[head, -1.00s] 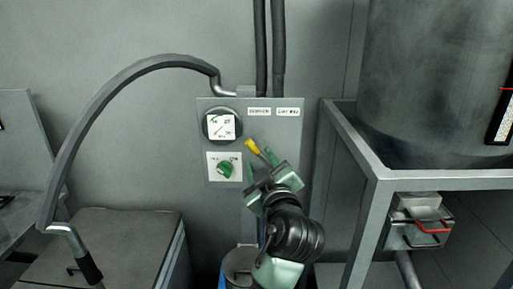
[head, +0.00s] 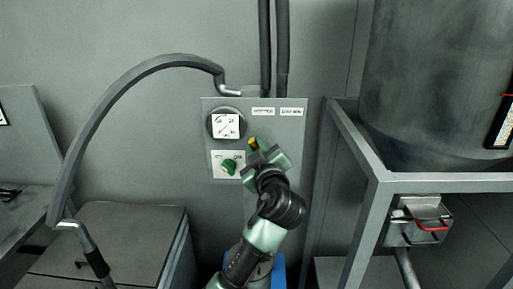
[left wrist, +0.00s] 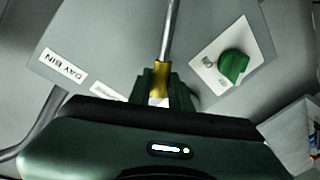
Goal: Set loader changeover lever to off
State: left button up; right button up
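A grey wall panel (head: 291,142) carries a round dial, a green knob (head: 229,168) on a white plate, and a lever with a yellow grip (head: 253,144). In the left wrist view the lever's metal rod runs down from the top edge to its yellow grip (left wrist: 161,78). My left gripper (head: 256,152) is at this lever, its green fingers close on both sides of the yellow grip, apparently shut on it. The green knob (left wrist: 233,66) is to the right there, untouched. The gripper partly hides the lever and panel in the head view. My right gripper is not in view.
A curved grey pipe (head: 112,97) arches in from the left above a grey box (head: 130,222). A metal frame (head: 375,160) holds a large drum (head: 430,80) on the right, with a red-handled box (head: 420,225) below. Dark hoses (head: 281,50) run up behind the panel.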

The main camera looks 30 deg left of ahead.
pick_arm(q)
grip_shut()
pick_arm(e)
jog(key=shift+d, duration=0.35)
pick_arm(q)
jog(key=shift+f, duration=0.1)
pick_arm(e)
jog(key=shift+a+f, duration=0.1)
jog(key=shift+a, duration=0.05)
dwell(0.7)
pick_arm(q)
jog(key=shift+w+d, duration=0.1)
jog(key=d+m+b, duration=0.1)
jog(key=w+m+b, duration=0.1)
jog(key=shift+d+r+m, duration=0.35)
jog(key=shift+r+m, duration=0.05)
jog(key=shift+w+d+r+m+t+y+b, duration=0.15)
jog(key=shift+w+d+m+t+b, duration=0.25)
jog(key=shift+m, duration=0.35)
jog(key=shift+w+d+r+m+t+y+b, duration=0.1)
jog(key=shift+w+d+r+m+t+b, duration=0.1)
jog(key=shift+d+m+b, duration=0.5)
jog(key=shift+w+d+r+m+t+y+b, duration=0.1)
jog(key=shift+w+d+m+t+b, duration=0.2)
jog(key=shift+m, duration=0.55)
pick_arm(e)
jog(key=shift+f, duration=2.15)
pick_arm(q)
jog(key=shift+d, duration=0.1)
